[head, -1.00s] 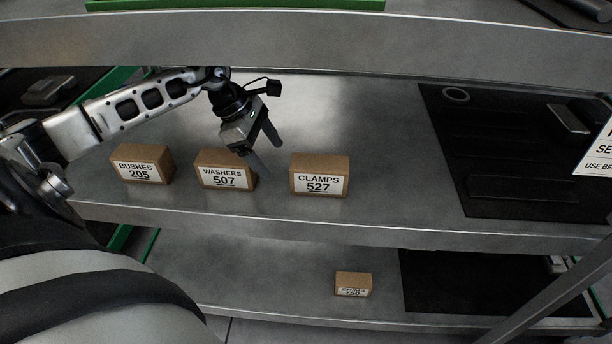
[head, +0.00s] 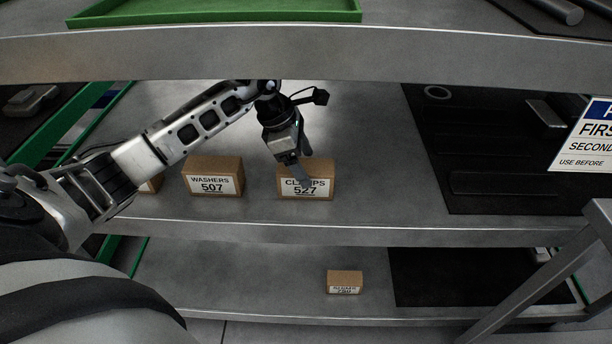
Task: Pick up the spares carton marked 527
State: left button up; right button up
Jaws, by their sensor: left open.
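The spares carton marked 527 (head: 318,189) is a brown box with a white label reading CLAMPS, standing on the middle shelf. My left gripper (head: 304,171) is open and points down at this carton. I cannot tell whether the finger touches the carton. My right gripper is not in view.
The WASHERS 507 carton (head: 213,178) stands to the left. Another carton (head: 150,185) is mostly hidden behind my left arm. A small carton (head: 344,282) sits on the lower shelf. The upper shelf edge (head: 300,52) runs above; a black mat (head: 480,150) lies right.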

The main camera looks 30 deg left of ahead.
pick_arm(q)
jog(key=shift+x, duration=1.25)
jog(key=shift+s+a+f+b, duration=0.15)
jog(key=shift+f+b, duration=0.2)
jog(key=c, duration=1.3)
